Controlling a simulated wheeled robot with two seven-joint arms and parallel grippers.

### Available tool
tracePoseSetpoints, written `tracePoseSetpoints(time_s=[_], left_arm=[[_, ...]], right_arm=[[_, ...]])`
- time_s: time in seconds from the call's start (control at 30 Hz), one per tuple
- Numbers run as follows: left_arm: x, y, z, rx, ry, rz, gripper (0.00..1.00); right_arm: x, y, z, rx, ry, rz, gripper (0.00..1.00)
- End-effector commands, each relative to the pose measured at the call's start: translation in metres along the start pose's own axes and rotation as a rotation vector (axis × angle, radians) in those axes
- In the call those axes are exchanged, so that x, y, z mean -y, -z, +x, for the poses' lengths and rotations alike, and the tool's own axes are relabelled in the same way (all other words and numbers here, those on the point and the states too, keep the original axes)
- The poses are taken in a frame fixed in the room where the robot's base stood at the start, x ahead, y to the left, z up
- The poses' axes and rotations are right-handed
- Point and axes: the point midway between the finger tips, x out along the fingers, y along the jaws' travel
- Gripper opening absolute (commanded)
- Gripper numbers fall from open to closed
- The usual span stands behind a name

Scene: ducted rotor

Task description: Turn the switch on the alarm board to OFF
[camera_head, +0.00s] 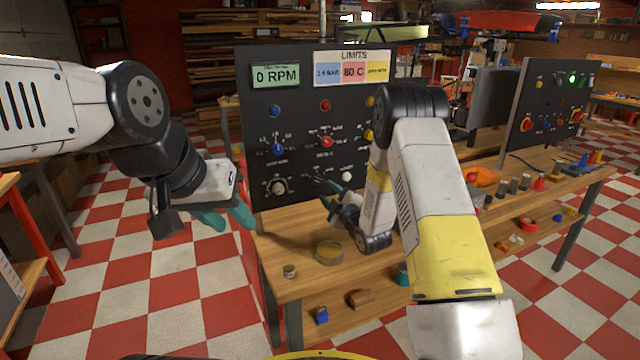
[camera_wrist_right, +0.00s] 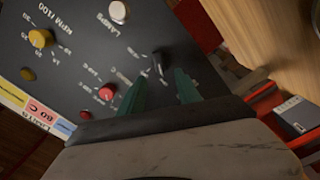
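A black upright board (camera_head: 300,110) with a 0 RPM display, a LIMITS panel and coloured knobs stands at the back of the wooden bench. I cannot read the word alarm on it. My right gripper (camera_head: 328,194) is close to its lower part. In the right wrist view, the right gripper's green fingers (camera_wrist_right: 160,82) are apart, with a black switch lever (camera_wrist_right: 157,66) between and just beyond their tips. I cannot tell whether they touch it, and its setting is not readable. My left gripper (camera_head: 228,216) hangs left of the bench, fingers apart and empty.
Near the lever are a red knob (camera_wrist_right: 106,92), a white knob (camera_wrist_right: 118,11) and a yellow knob (camera_wrist_right: 40,38). A second dark board (camera_head: 535,125) stands at the right.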

Motion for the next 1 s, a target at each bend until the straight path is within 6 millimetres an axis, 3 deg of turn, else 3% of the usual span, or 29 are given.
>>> tracePoseSetpoints(time_s=[0.4,0.77,1.0], left_arm=[[0.0,0.0,0.0,0.0,0.0,0.0,0.36],[0.0,0.0,0.0,0.0,0.0,0.0,0.36],[0.0,0.0,0.0,0.0,0.0,0.0,0.36]], right_arm=[[0.0,0.001,0.061,0.0,0.0,0.003,0.4],[-0.001,0.0,0.069,0.002,0.001,0.004,0.4],[-0.001,0.0,0.068,0.002,0.001,0.004,0.0]])
